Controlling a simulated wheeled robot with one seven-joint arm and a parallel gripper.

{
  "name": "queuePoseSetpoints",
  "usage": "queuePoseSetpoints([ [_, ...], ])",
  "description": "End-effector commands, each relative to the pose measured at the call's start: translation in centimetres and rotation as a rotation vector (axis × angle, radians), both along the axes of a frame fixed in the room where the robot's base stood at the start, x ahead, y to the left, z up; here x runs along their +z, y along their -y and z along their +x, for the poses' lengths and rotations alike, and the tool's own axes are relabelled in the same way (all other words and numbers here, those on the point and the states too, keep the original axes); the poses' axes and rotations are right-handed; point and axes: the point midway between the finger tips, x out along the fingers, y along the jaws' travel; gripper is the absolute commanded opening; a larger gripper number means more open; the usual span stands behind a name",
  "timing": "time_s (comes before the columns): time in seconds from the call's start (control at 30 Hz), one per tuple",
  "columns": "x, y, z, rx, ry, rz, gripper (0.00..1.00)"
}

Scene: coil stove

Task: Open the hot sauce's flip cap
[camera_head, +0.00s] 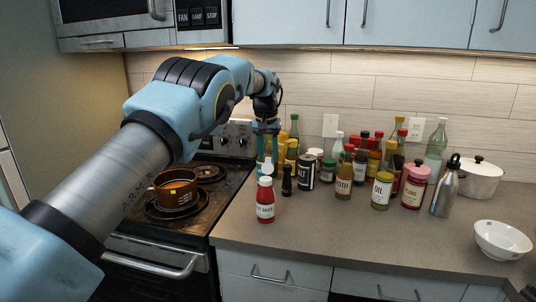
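The hot sauce (265,206) is a small red bottle with a white label. It stands upright near the left end of the counter, close to the stove. Its white cap (265,181) faces up. A second small white shape (267,168) shows just above the cap; I cannot tell whether it is a raised lid or something behind. My gripper (268,155) points down above and slightly behind the bottle. Its two teal fingers are apart, with nothing visible between them. They appear clear of the cap, though the depth is hard to judge.
A dark pepper mill (287,181) and a black can (306,172) stand close at the bottle's right. Many jars and bottles crowd behind. The stove (215,210) with an orange-brown pot (176,191) is at left. The front counter (330,230) is clear; a white bowl (502,240) sits far right.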

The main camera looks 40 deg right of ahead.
Motion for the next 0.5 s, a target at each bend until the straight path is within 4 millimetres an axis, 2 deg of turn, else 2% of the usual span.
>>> queuePoseSetpoints([
  [0.03,0.1,0.0,0.0,0.0,0.001,-0.001,0.49],
  [0.1,0.1,0.0,0.0,0.0,0.001,-0.002,0.57],
  [0.37,0.2,0.0,0.0,0.0,0.002,-0.002,0.57],
  [0.5,1.1,-0.1,-0.1,0.0,0.001,-0.004,0.57],
])
